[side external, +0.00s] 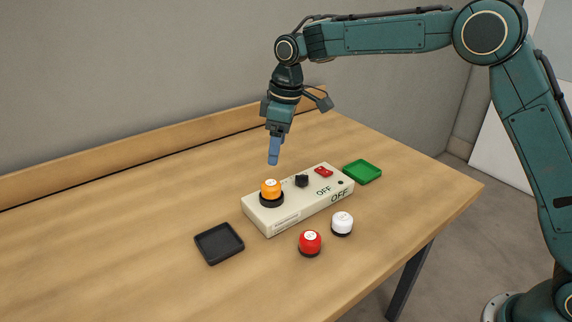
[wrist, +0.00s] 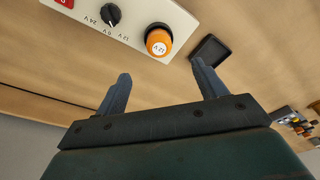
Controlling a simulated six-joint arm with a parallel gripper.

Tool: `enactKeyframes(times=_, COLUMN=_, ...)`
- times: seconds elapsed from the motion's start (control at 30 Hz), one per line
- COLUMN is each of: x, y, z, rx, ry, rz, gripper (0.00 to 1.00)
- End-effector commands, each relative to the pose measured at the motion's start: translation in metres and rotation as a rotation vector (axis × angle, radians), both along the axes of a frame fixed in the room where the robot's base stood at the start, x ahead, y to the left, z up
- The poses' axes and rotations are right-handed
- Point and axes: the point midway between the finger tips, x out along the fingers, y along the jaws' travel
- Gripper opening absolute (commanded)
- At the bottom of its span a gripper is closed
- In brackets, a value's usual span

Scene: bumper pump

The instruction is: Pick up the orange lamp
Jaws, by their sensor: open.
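The orange lamp (side external: 270,188) sits upright in a black socket at the left end of the cream control box. In the wrist view the orange lamp (wrist: 158,42) shows a white top marked 12V, beyond my fingertips. My gripper (side external: 273,160) is in the air above and behind the box, apart from the lamp. In the wrist view my gripper (wrist: 160,78) has its two blue fingers spread wide with nothing between them.
The cream box (side external: 297,208) carries a black knob (side external: 301,181) and a red switch (side external: 324,171). A black tray (side external: 219,243) lies left of it, a green tray (side external: 362,171) at its right end. A red lamp (side external: 310,242) and a white lamp (side external: 342,223) stand in front.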

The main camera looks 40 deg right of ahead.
Motion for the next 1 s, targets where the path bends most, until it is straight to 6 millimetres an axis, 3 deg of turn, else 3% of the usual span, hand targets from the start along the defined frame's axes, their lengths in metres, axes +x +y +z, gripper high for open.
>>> enactKeyframes(times=0.3, x=0.004, y=0.005, z=-0.046, rx=-0.001, ry=0.003, rz=0.001, gripper=0.71)
enactKeyframes(times=0.77, x=0.006, y=0.006, z=-0.061, rx=-0.001, ry=0.002, rz=0.000, gripper=0.71)
enactKeyframes(times=1.0, x=0.010, y=0.008, z=-0.083, rx=-0.001, ry=0.003, rz=-0.001, gripper=0.71)
